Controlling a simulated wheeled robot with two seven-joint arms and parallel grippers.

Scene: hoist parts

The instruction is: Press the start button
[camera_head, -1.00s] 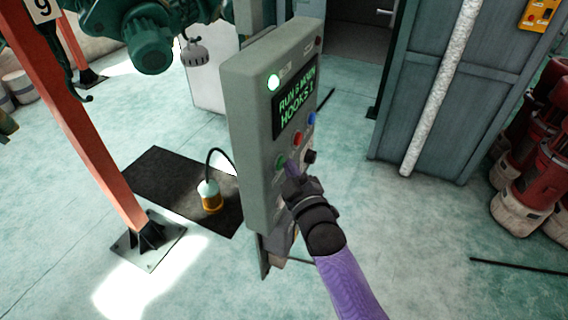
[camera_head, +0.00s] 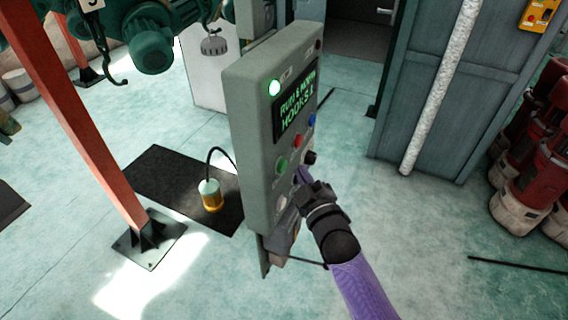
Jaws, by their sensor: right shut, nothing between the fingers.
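The grey control box (camera_head: 252,130) stands upright in the middle of the view. Its dark screen (camera_head: 294,101) shows green text that seems to read RUN and HOOKS, and a lamp (camera_head: 274,88) above it glows pale green. A green button (camera_head: 282,166), probably the start button, is on the lower left of the panel. A red button (camera_head: 299,141), a blue button (camera_head: 312,119) and a black knob (camera_head: 310,157) are nearby. My right gripper (camera_head: 303,177) is shut and empty, in front of the panel, right of and below the green button and seemingly apart from it. My left gripper is not visible.
An orange post (camera_head: 90,120) stands at left, with green machinery (camera_head: 150,45) and a dark hook (camera_head: 116,78) above. A black mat (camera_head: 165,175) lies behind the box. A grey cabinet (camera_head: 405,110) and red cylinders (camera_head: 525,175) are at right. Front floor is clear.

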